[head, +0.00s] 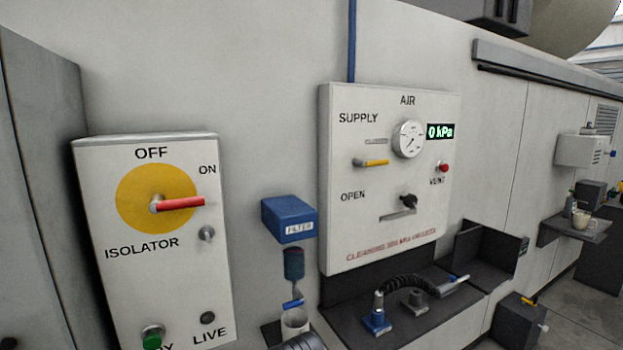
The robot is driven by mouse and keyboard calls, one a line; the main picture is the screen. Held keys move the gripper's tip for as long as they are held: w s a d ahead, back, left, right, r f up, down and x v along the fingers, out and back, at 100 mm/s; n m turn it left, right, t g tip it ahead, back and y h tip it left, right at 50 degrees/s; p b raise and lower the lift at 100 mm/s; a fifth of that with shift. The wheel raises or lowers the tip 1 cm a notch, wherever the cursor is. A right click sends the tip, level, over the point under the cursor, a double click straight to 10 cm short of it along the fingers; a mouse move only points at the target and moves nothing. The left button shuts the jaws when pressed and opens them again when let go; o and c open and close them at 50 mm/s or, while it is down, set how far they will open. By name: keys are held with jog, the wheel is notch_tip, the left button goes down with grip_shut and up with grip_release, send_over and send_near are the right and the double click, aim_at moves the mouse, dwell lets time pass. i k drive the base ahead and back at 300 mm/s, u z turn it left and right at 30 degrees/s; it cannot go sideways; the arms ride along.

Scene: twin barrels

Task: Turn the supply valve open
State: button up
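The supply valve (372,162) has a yellow lever on the white AIR panel (345,238), under the SUPPLY label. The lever lies roughly horizontal, with its yellow grip to the right of its pivot. The OPEN label (353,196) is printed below the lever. A round pressure gauge (408,139) is right of the valve, and the green display (440,131) beside it reads 0 kPa. My gripper is not in view.
The isolator box (150,285) with a red handle (180,204) pointing toward ON stands at left. A blue filter box (289,219) projects from the wall between the panels. A dark shelf (440,312) with a coiled hose (408,284) juts out below the AIR panel.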

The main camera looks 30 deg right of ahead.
aim_at(360, 162)
jog(key=z, duration=0.5)
jog(key=k, duration=0.3)
jog(key=z, duration=0.75)
jog(key=i, duration=0.45)
jog(key=u, duration=0.85)
jog(key=i, duration=0.35)
jog(key=z, duration=0.55)
